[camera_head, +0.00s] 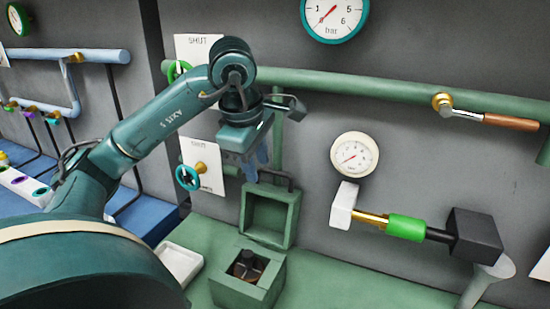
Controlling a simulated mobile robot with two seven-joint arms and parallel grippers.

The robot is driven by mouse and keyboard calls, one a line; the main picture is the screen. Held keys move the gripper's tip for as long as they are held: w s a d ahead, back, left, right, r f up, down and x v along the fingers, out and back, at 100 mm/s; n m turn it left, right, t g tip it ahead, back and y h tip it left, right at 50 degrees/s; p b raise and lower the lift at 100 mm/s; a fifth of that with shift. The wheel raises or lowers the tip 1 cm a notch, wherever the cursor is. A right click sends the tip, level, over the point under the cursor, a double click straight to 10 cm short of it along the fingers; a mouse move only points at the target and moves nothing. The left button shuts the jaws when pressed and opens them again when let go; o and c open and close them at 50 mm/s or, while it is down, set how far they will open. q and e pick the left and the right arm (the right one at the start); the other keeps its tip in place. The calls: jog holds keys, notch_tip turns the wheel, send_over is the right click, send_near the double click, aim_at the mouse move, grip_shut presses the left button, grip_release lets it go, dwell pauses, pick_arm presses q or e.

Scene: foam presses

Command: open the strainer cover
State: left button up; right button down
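The strainer is a green box (262,290) on the green bench, low in the middle of the view. Its cover (248,214), a hollow green lid, stands upright at the back of the box, so the box is open at the top. A dark round part (248,266) shows inside. My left gripper (256,162) points down just above the cover's top edge, close to a dark bar (280,178) there. I cannot tell whether it touches the bar or whether its fingers are apart. My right gripper is not in view.
A white tray (182,262) lies left of the box. Behind are a green pipe (370,86), a teal handwheel (187,177), a white gauge (354,157) and a fitting with a bright green sleeve (406,228). A grey funnel (488,278) stands right. The bench between the box and funnel is clear.

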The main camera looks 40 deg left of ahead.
pick_arm(q)
jog(key=p, duration=0.2)
send_over(275, 172)
jog(key=s, duration=0.2)
jog(key=x, duration=0.3)
jog(key=shift+w+d+f, duration=0.1)
jog(key=shift+d+f, duration=0.2)
jog(key=shift+f, duration=0.1)
jog(key=shift+w+f, duration=0.2)
jog(key=shift+f, duration=0.35)
jog(key=shift+c, duration=0.5)
grip_shut()
